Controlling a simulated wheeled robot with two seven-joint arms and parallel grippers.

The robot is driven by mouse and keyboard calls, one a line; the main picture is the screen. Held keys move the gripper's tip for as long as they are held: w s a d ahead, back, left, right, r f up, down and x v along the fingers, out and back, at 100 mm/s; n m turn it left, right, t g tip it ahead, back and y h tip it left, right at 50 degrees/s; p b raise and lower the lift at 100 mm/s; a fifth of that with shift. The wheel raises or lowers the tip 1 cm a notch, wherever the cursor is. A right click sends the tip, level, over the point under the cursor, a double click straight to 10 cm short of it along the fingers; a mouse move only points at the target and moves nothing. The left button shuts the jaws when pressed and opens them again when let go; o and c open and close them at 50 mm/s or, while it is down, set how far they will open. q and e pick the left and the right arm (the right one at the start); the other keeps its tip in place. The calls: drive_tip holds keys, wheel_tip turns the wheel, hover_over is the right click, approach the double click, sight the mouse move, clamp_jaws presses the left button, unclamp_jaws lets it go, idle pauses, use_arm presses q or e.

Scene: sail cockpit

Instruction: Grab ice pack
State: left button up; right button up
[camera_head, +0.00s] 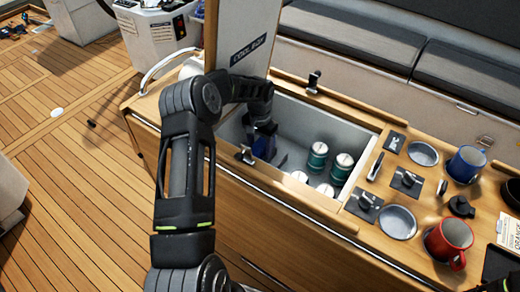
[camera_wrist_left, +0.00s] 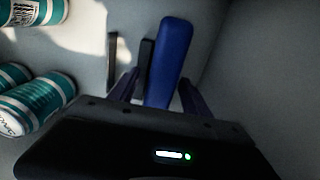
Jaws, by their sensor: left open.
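The blue ice pack (camera_wrist_left: 171,52) stands on edge inside the cool box (camera_head: 358,131), near its left end. In the left wrist view, my left gripper (camera_wrist_left: 158,92) is open, with one finger on each side of the pack's near end. I cannot tell whether either finger touches it. In the head view, my left arm reaches down into the box. The gripper there (camera_head: 264,140) is dark, and the ice pack is hard to separate from it.
Several green-and-white cans (camera_head: 317,157) stand in the box, right of my gripper. The raised lid (camera_head: 243,35) stands behind my arm. On the counter at right are a blue mug (camera_head: 466,164), a red mug (camera_head: 449,240) and round recesses (camera_head: 397,222).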

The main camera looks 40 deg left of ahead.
idle(0.4)
use_arm(q)
clamp_jaws()
idle(0.4)
idle(0.4)
